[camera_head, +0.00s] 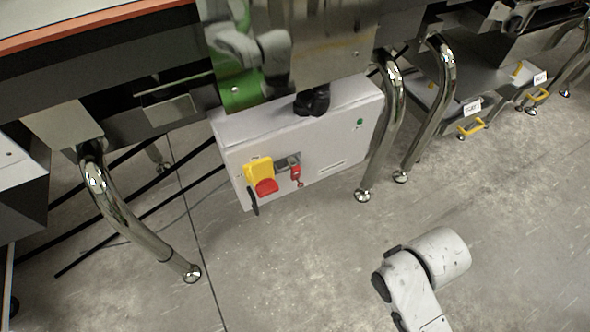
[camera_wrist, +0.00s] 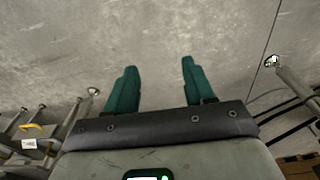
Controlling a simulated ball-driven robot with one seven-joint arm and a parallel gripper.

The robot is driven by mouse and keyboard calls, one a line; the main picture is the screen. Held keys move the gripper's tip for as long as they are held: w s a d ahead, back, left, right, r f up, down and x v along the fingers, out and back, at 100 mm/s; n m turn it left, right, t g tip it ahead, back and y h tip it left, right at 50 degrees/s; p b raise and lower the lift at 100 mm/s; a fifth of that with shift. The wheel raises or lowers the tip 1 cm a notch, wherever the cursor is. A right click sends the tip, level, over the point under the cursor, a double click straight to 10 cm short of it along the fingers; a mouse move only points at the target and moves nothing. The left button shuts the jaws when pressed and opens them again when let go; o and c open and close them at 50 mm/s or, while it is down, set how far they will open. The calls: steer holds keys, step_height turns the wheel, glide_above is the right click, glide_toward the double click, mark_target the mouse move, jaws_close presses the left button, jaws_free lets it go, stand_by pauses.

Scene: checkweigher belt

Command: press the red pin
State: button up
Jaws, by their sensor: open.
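A light grey control box (camera_head: 330,135) hangs under the belt frame in the head view. On its front is a small red pin-like part (camera_head: 296,173), beside a dark grey fitting (camera_head: 286,162). To its left is a yellow block (camera_head: 258,170) with a red knob (camera_head: 267,187). The red part's exact shape is too small to tell. My gripper (camera_wrist: 158,68) shows in the wrist view with its two green fingers apart and nothing between them. It faces bare floor, and the box is not in that view. In the head view my gripper cannot be seen.
Shiny bent legs (camera_head: 388,130) stand at the box's right, and another leg (camera_head: 125,220) stands to its left. Dark cables run at the left. A low unit with yellow handles (camera_head: 471,128) is at the upper right. The floor (camera_head: 300,270) before the box is clear.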

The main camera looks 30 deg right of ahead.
steer(key=shift+c, duration=0.2)
steer(key=shift+c, duration=0.7)
steer(key=shift+w+a+r+p, duration=0.1)
steer(key=shift+w+r+p, duration=0.1)
steer(key=shift+r+p, duration=0.1)
steer(key=shift+c, duration=0.8)
steer(key=w+r+n+y+p, duration=0.1)
steer(key=w+n+p, duration=0.1)
steer(key=w+a+r+n+t+y+p, duration=0.1)
steer(key=w+r+n+p, duration=0.1)
steer(key=w+n, duration=0.1)
steer(key=w+a+r+n+t+p, duration=0.1)
steer(key=w+r+n+p, duration=0.1)
steer(key=n, duration=0.1)
steer(key=shift+w+a+y, duration=0.1)
steer(key=shift+w+y, duration=0.05)
steer(key=shift+y, duration=0.25)
jaws_close()
steer(key=w+r+n+t+y+p, duration=0.2)
steer(key=w+r+n+p, duration=0.3)
steer(key=w+n, duration=0.3)
steer(key=shift+a+r+n+t+p, duration=0.15)
steer(key=shift+r+n+t+p, duration=0.3)
steer(key=shift+r, duration=0.25)
